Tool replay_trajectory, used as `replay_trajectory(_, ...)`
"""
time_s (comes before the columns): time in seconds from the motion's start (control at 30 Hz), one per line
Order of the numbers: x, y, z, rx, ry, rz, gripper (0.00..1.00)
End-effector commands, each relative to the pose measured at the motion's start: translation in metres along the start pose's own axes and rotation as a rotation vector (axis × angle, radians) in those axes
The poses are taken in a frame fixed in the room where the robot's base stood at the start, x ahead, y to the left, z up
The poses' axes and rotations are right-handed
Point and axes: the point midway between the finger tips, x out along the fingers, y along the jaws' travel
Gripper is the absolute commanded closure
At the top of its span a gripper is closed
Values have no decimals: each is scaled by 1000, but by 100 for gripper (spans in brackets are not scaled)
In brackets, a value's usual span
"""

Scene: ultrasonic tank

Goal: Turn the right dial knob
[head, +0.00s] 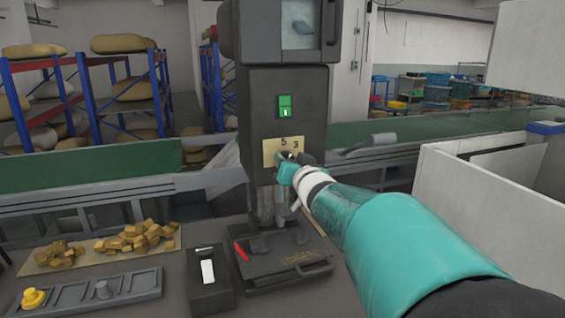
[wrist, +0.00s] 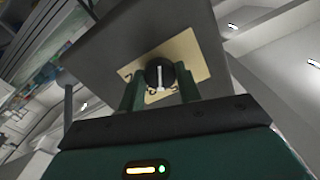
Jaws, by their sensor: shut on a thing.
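The dial knob is black with a white pointer line and shows in the wrist view (wrist: 160,75), on a tan numbered plate (wrist: 187,52). The plate also shows in the head view (head: 270,147) on the front of the dark machine column (head: 300,90), with the digits 5 and 3 visible. My gripper (wrist: 160,90) has its two green fingers on either side of the knob and is shut on it. In the head view my gripper (head: 290,160) hides the knob. Only one dial is visible on the plate.
A green rocker switch (head: 285,106) is above the plate. Below stand a black box with a white lever (head: 207,270), a dark tray (head: 285,268), a panel with a yellow button (head: 33,298), and tan blocks (head: 135,237). A white partition (head: 465,190) is at right.

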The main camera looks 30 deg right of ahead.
Motion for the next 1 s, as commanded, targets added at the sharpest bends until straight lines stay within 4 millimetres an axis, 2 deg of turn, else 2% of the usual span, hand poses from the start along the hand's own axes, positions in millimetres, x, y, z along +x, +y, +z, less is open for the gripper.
replay_trajectory(0.4, 0, 0, 0, 240, 0, 0, 89)
replay_trajectory(0.97, 0, 1, 0, 283, 0, 1, 89)
replay_trajectory(1.0, 0, 1, 0, 283, 0, 1, 64)
